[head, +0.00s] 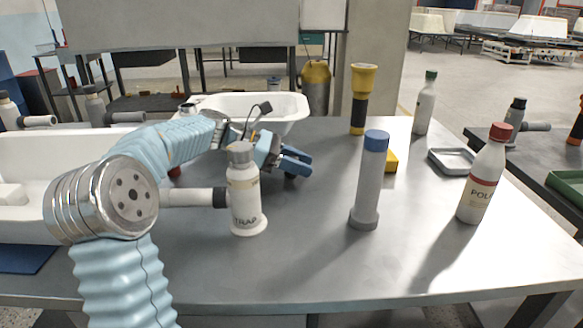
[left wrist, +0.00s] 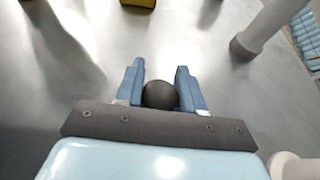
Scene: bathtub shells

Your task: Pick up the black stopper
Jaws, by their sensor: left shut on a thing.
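The black stopper (left wrist: 160,95) is a round dark ball-like piece in the left wrist view. It sits between the two blue fingers of my left gripper (left wrist: 158,72), which are shut on it. In the head view my left gripper (head: 298,161) is low over the grey table, behind the white trap bottle. The stopper is mostly hidden there by the fingers. I cannot tell whether it still touches the table. My right gripper is not in view.
The white trap bottle (head: 245,205) stands close in front of the gripper. A grey blue-capped tube (head: 368,185), a yellow-black torch (head: 360,100), a red-capped bottle (head: 484,180) and a grey tray (head: 452,161) stand right. A white tub (head: 285,108) lies behind. The front right table is clear.

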